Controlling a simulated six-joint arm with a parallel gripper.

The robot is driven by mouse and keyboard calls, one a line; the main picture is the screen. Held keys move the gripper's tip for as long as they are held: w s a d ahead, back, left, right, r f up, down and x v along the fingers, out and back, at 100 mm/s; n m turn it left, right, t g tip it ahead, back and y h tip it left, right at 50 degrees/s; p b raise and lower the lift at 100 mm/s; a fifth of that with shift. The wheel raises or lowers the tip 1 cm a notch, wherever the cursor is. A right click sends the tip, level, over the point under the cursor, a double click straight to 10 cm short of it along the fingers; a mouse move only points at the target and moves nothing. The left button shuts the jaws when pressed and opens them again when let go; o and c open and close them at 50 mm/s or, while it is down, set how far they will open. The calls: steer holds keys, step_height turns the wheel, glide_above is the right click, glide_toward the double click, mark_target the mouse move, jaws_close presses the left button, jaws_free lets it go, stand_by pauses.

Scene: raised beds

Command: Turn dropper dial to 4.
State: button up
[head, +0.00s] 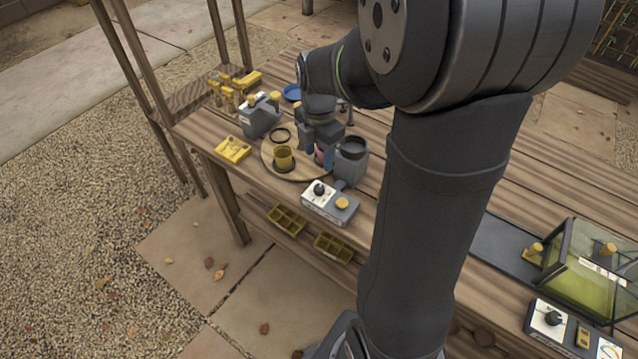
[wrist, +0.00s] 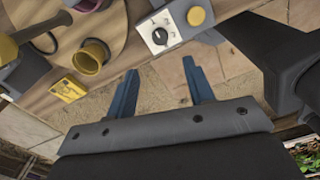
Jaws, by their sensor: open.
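A dial with a black knob on a white plate (head: 319,189) sits on the front of a grey control box at the table's front edge. A yellow button (head: 342,203) is beside it, and a dark-topped grey container (head: 351,150) stands behind. I take this for the dropper dial. In the wrist view the black knob (wrist: 159,36) shows near the top, beside the yellow button (wrist: 196,15).
A round board with a yellow cup (head: 283,158) lies left of the control box, and a yellow card (head: 232,149) beyond it. A second dial (head: 553,318) stands at the lower right near a glass case (head: 597,268).

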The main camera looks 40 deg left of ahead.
mark_target(319, 187)
step_height(319, 187, down, 12)
steer(key=shift+r, duration=0.15)
stand_by(0.3)
steer(key=c, duration=1)
